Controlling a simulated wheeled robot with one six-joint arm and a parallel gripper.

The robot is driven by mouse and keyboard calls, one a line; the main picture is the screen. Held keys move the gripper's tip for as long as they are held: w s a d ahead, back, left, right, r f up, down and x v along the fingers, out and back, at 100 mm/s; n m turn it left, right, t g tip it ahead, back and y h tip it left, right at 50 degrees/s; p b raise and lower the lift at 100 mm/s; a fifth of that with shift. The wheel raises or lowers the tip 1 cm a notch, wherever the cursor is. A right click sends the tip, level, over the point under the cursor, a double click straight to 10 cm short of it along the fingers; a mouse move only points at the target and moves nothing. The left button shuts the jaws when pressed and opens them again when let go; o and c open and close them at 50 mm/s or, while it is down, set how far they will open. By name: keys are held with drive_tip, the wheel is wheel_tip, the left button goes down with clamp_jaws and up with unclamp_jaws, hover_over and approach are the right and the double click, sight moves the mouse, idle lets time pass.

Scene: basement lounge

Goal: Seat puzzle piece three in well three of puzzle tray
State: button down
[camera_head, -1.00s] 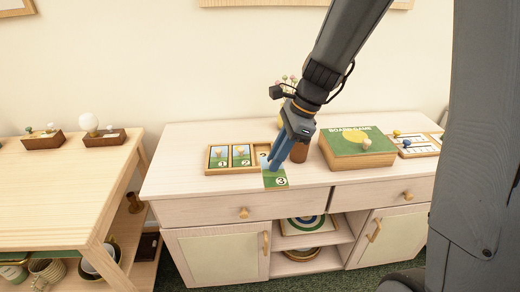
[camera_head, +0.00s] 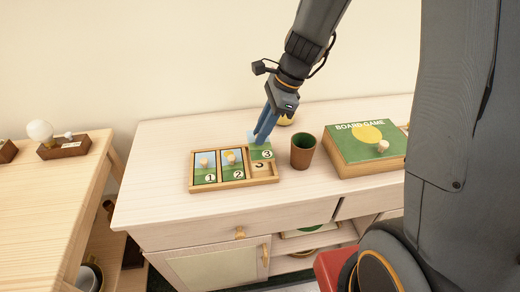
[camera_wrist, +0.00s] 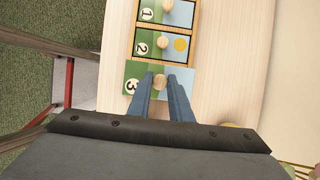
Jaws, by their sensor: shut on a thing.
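The wooden puzzle tray (camera_head: 236,185) lies on the cabinet top. Pieces one (camera_head: 204,167) and two (camera_head: 232,161) sit in its left and middle wells. The right well (camera_head: 261,167) shows bare wood with a printed number at its front. Puzzle piece three (camera_head: 262,153), green and light blue, is over the back part of that well and looks raised above it. My gripper (camera_head: 260,139) is shut on its knob. In the wrist view, piece three (camera_wrist: 133,82) lies beside piece two (camera_wrist: 150,46), with its round knob (camera_wrist: 160,82) between my fingertips.
A brown cup (camera_head: 303,152) stands close right of the tray. A green board game box (camera_head: 362,147) with a knob lies farther right. The cabinet top is clear left of the tray. A wooden table (camera_head: 60,190) stands at the left.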

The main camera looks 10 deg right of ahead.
sight(265, 143)
drive_tip(key=shift+f, duration=3.45)
drive_tip(key=c, duration=1.6)
unclamp_jaws()
drive_tip(key=shift+f, duration=0.1)
drive_tip(key=v, duration=1.2)
drive_tip(key=shift+s+d+f+n+t+h+b, duration=0.15)
drive_tip(key=shift+s+d+f+n+h, duration=0.5)
drive_tip(key=shift+s+n, duration=1.9)
drive_tip(key=shift+s+d+f+n+t+h+b, duration=0.3)
drive_tip(key=shift+s+d+n+h, duration=0.85)
drive_tip(key=shift+n, duration=2.45)
drive_tip(key=shift+s+d+f+n+t+h, duration=0.1)
drive_tip(key=shift+s+d+f+n+h, duration=0.35)
drive_tip(key=shift+s+n, duration=2.25)
drive_tip(key=shift+w+a+f+n, duration=0.15)
drive_tip(key=shift+w+n, duration=0.1)
drive_tip(key=shift+w, duration=0.15)
